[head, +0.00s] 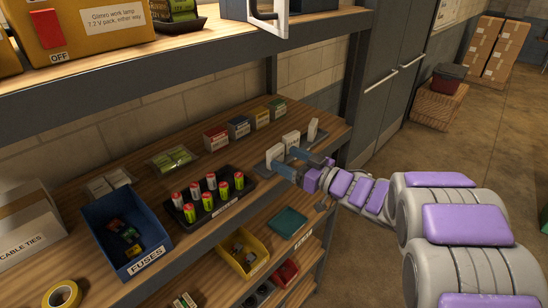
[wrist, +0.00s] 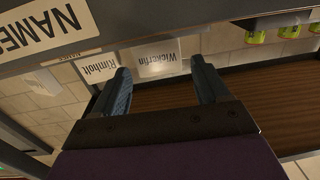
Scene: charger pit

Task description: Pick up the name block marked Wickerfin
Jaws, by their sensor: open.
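The Wickerfin name block (wrist: 157,58) is a white block with dark lettering, upside down in the wrist view. It shows between the two fingers of my gripper (wrist: 161,67), near their tips, with a gap to each finger. The Rimholt block (wrist: 98,68) is left of it, partly behind the left finger. In the head view my gripper (head: 284,161) is open and empty at the row of white blocks on the shelf. The leftmost block (head: 274,154) there appears to be Wickerfin; its lettering cannot be read in that view. Another white block (head: 291,140) stands to its right.
A third white block (head: 312,130) stands at the right end of the row. A black battery tray (head: 226,209) is left of my gripper. Small coloured boxes (head: 239,127) stand behind. An upper shelf (head: 180,68) overhangs. A NAMES label (wrist: 45,25) shows in the wrist view.

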